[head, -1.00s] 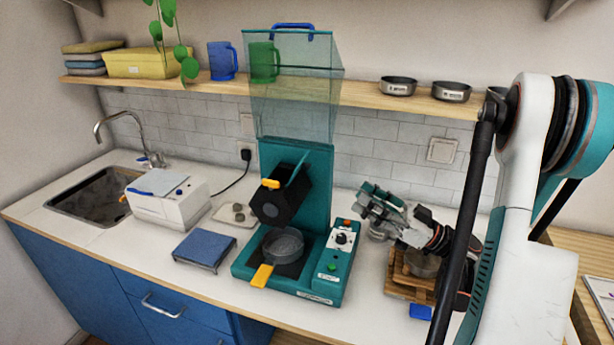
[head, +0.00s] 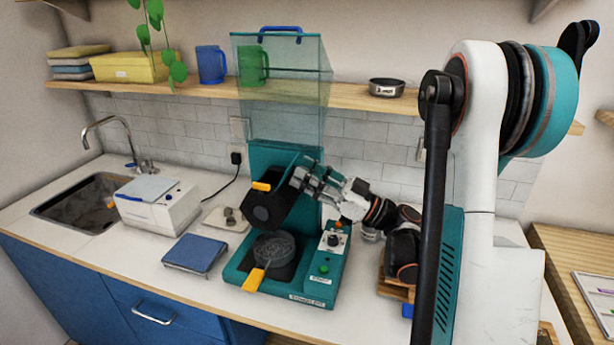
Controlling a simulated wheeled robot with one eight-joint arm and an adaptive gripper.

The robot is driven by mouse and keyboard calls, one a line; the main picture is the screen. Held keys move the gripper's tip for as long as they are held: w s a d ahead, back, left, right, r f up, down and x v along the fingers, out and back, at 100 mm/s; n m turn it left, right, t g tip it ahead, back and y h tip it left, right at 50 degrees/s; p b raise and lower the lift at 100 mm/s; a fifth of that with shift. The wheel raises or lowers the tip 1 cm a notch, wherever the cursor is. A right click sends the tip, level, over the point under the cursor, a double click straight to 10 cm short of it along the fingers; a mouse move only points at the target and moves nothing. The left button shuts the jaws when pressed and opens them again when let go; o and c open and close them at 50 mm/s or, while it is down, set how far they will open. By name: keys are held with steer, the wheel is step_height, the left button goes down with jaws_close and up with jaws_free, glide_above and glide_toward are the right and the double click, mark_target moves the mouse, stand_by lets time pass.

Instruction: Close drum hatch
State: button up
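A teal machine (head: 315,283) stands on the counter with a tilted black drum (head: 264,211) on it. The drum has a yellow-orange tab (head: 261,186) at its upper left. A dark flap, which looks like the hatch (head: 290,176), stands up from the drum's top right. My gripper (head: 303,174) is at the drum's upper right, beside the flap. Its fingers look spread, with nothing clearly held. I cannot tell whether it touches the flap. A round clear-walled pan (head: 273,250) with a yellow handle (head: 253,280) sits below the drum.
A clear raised cover (head: 283,90) rises above the machine in front of the shelf (head: 200,90). A blue scale-like platform (head: 195,254), a small tray (head: 226,219) and a white box device (head: 157,204) stand to the left. A wooden stand (head: 394,287) is to the right.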

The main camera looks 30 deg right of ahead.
steer(key=shift+w+a+r, duration=0.1)
steer(key=shift+a, duration=0.05)
jaws_close()
steer(key=shift+r, duration=0.1)
